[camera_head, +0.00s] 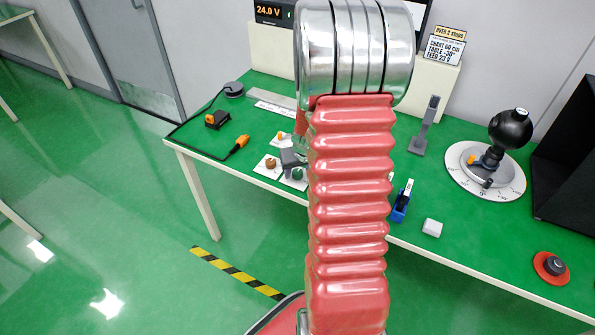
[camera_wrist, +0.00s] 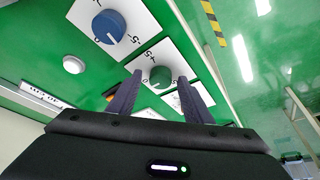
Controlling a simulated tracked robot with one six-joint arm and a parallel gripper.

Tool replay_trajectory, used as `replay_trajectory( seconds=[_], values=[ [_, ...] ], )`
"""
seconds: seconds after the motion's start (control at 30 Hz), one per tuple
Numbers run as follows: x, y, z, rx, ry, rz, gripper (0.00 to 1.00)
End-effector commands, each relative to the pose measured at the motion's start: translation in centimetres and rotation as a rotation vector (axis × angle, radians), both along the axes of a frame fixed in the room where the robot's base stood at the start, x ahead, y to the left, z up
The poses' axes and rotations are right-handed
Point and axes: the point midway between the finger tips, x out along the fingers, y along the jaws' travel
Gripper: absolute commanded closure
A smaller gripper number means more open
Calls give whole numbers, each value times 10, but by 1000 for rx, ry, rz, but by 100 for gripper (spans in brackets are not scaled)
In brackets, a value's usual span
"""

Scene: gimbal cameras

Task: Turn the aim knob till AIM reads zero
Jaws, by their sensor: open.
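In the wrist view a green knob (camera_wrist: 160,77) with a pale pointer line sits on a white plate, between the two dark fingers of my open gripper (camera_wrist: 160,80). Whether the fingers touch the knob I cannot tell. A larger blue knob (camera_wrist: 109,26) on its own white scale plate is up and left of it. In the head view the green knob (camera_head: 298,174) shows just below my grey gripper (camera_head: 294,160), near the table's front edge. No knob label reading AIM is legible, and no AIM reading is visible; my red arm covers much of the back.
A black ball-shaped camera (camera_head: 510,130) stands on a white dial disc (camera_head: 462,184) at right. A display (camera_head: 270,12) reads 24.0 V.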

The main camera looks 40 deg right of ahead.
Motion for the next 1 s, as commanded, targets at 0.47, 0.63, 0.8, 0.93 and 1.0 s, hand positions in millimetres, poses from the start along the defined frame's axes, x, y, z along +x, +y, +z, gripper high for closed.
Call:
replay_trajectory(
  seconds=[0.47,0.63,0.8,0.93,1.0],
  values=[
    [0,0,-1,0,1,0,66],
    [0,0,-1,0,1,0,78],
    [0,0,-1,0,0,0,90],
    [0,2,-1,0,1,1,95],
    [0,1,-1,1,2,-1,95]
  ],
)
